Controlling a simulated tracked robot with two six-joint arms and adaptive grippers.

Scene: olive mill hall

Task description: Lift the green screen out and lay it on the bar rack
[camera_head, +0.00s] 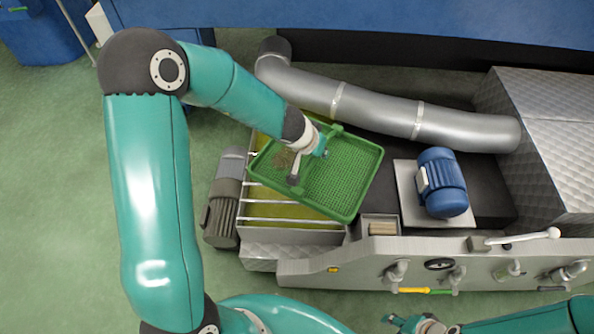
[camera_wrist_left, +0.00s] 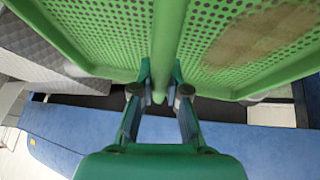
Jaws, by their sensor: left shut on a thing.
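The green screen (camera_head: 345,182) is a shallow perforated tray with a raised rim and a central bar. It also shows in the left wrist view (camera_wrist_left: 110,35), with a brownish patch on one side. My left gripper (camera_head: 306,163) is shut on its central bar, the fingers on either side of it in the left wrist view (camera_wrist_left: 160,92). The screen is over the bar rack (camera_head: 290,220), a row of pale bars across a yellowish basin, and hides part of it. I cannot tell whether they touch. My right gripper (camera_head: 418,325) is at the bottom edge; its jaws are unclear.
A grey pipe (camera_head: 375,108) runs behind the screen. A blue motor (camera_head: 441,183) stands to the right and a grey motor (camera_head: 226,198) to the left. A small open box (camera_head: 380,226) is close to the screen's front corner. Valves line the front panel (camera_head: 320,270).

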